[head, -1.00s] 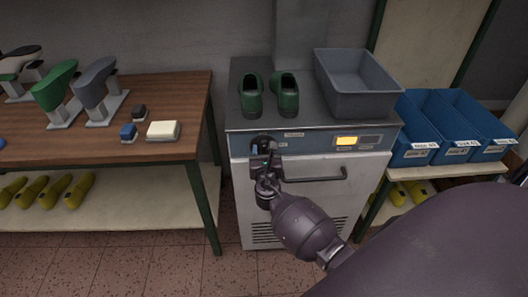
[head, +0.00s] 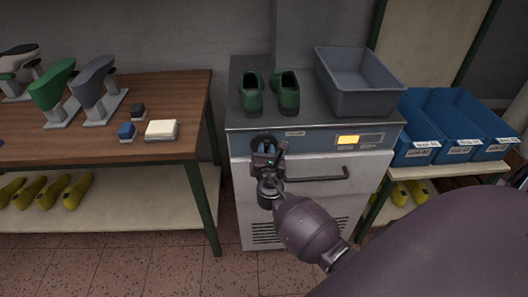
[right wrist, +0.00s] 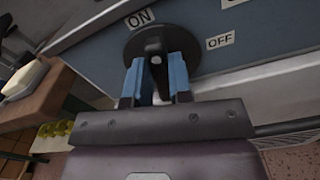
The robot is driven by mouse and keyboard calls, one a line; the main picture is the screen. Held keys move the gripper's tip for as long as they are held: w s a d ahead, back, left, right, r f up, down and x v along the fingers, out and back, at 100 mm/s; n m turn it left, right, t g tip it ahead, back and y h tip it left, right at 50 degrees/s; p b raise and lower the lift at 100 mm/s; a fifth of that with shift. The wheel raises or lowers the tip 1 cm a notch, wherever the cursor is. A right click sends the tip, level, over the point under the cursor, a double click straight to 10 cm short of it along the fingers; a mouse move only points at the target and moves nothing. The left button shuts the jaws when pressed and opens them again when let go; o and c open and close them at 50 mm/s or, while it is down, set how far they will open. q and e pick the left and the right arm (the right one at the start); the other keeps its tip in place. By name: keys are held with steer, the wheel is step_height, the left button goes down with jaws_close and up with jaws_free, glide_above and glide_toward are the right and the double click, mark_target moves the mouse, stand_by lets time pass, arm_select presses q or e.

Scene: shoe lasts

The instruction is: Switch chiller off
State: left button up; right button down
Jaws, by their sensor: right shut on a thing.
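The chiller (head: 290,195) is a pale cabinet with a blue front panel, a handle and a lit yellow display (head: 347,140). Its black rotary knob (right wrist: 160,36) is on the panel's left, between an ON label (right wrist: 139,18) and an OFF label (right wrist: 220,41) in the right wrist view. My right gripper (head: 266,158) is at the knob; its blue fingers (right wrist: 156,80) are shut on the knob's grip, one on each side. The grip stands nearly upright in the wrist view; which label it points to is unclear. My left gripper is not in view.
Green shoes (head: 270,92) and a grey bin (head: 360,85) stand on the chiller top. A wooden table (head: 70,150) with shoe lasts is to the left. Blue bins (head: 455,125) stand on a shelf to the right. The chiller's door handle (head: 320,178) is just right of my gripper.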

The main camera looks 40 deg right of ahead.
steer(key=m+b, duration=0.1)
steer(key=m, duration=0.2)
steer(key=shift+s+d+f+m+b, duration=0.1)
steer(key=shift+d+f+m+b, duration=0.05)
steer(key=shift+f+m+b, duration=0.2)
arm_select(q)
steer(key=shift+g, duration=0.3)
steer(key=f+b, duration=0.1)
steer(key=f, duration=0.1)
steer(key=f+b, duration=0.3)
steer(key=b, duration=0.1)
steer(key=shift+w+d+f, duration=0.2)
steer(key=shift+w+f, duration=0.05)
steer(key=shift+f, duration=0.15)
arm_select(e)
steer(key=m, duration=1.1)
steer(key=shift+s+d+f+m, duration=0.15)
steer(key=shift+d+f+m, duration=0.1)
steer(key=shift+d+f, duration=0.1)
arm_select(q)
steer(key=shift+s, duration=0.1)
arm_select(e)
steer(key=shift+a, duration=0.1)
steer(key=c, duration=1)
jaws_free()
steer(key=shift+r, duration=0.1)
